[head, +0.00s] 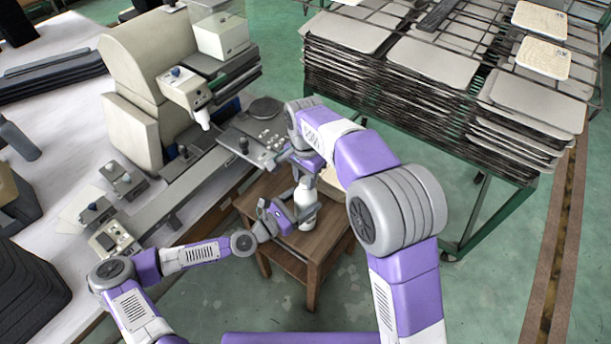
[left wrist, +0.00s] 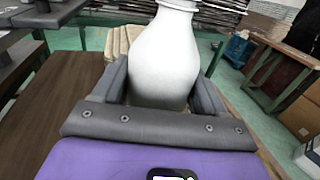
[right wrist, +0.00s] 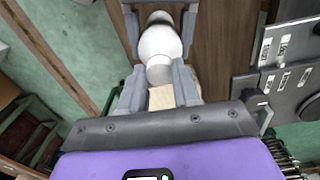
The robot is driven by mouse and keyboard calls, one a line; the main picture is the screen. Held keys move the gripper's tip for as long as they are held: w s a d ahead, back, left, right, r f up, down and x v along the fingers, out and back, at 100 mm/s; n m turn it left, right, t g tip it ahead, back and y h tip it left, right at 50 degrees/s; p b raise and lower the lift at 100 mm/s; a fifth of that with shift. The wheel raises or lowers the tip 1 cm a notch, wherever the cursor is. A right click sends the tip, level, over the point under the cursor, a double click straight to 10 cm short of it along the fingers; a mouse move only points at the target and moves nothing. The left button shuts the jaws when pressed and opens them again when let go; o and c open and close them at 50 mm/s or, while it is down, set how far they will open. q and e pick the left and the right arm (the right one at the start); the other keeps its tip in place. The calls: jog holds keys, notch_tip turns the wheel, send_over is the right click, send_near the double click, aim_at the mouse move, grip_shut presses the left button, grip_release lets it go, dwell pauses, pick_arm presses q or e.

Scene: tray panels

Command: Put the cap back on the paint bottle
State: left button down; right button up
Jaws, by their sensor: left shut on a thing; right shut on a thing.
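The white paint bottle (head: 306,214) stands upright on a small wooden table (head: 323,243). My left gripper (head: 288,215) is shut around the bottle's body; the left wrist view shows the bottle (left wrist: 165,62) between both fingers, its top cut off by the frame. My right gripper (right wrist: 159,76) is above the bottle, its fingertips shut on a small whitish piece, which looks like the cap (right wrist: 159,74). It lines up with the bottle (right wrist: 160,43) below. I cannot tell whether the cap touches the neck. In the head view my right arm partly covers this spot.
A beige machine (head: 150,58) with a grey control plate (head: 255,135) stands at the left of the small table. A rack of stacked trays (head: 435,75) stands behind on the right. Green floor lies open at the front right.

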jog(key=m, duration=1.5)
jog(key=o, duration=1.1)
jog(key=shift+c, duration=0.2)
notch_tip(320, 180, up, 12)
pick_arm(q)
grip_release()
